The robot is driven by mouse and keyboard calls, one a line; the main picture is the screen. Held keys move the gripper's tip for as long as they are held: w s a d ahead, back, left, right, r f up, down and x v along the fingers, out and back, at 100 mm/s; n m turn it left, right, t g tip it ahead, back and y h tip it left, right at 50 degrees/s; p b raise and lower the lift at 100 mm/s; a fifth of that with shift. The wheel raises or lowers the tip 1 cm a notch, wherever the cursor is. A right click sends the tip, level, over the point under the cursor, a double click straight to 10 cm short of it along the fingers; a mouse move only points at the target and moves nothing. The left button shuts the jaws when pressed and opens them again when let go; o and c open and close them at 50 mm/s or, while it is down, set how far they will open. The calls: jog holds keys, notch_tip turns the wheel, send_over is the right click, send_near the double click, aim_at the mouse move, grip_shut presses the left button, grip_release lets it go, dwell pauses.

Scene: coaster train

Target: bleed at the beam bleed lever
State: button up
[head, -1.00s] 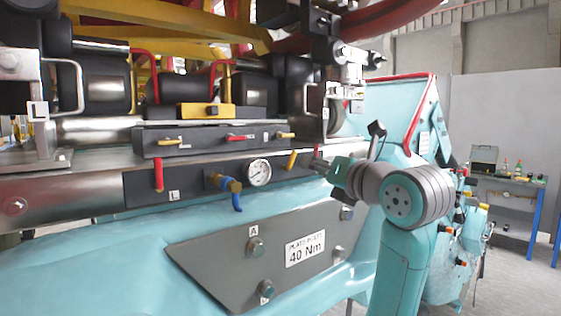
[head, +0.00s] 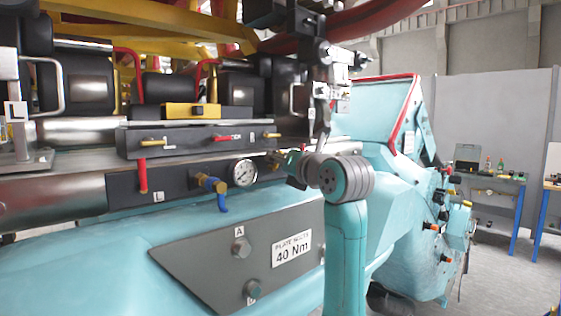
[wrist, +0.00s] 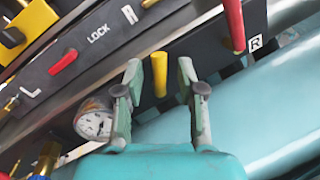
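A yellow lever (wrist: 159,74) stands out from the dark lower panel (wrist: 206,47), between the gauge and a red lever marked R. I take it to be the bleed lever; no label shows on it. My gripper (wrist: 159,88) is open in the wrist view, one finger on each side of the yellow lever, with gaps on both sides. How deep the lever sits between the fingers is hard to tell. In the head view my gripper (head: 291,161) is at the panel, right of the round gauge (head: 244,173), and largely hides the lever.
A red lever (head: 143,175) marked L and a blue-handled valve (head: 215,188) are left of the gauge. A second red lever (wrist: 235,25) is close on the right. The upper block (head: 197,138) carries small red and yellow handles. The 40 Nm plate (head: 237,260) lies below.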

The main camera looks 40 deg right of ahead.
grip_shut()
jog(key=m, duration=0.3)
jog(key=shift+d+f, duration=0.15)
jog(key=shift+d, duration=0.15)
jog(key=m, duration=0.2)
jog(key=m+g, duration=0.1)
jog(key=shift+d+f+y, duration=0.25)
jog(key=shift+y, duration=0.15)
jog(key=m, duration=0.2)
jog(key=f+m+y, duration=0.1)
jog(key=m, duration=0.2)
jog(key=shift+d+g, duration=0.2)
jog(key=shift+g, duration=0.2)
jog(key=shift+f, duration=0.1)
grip_release()
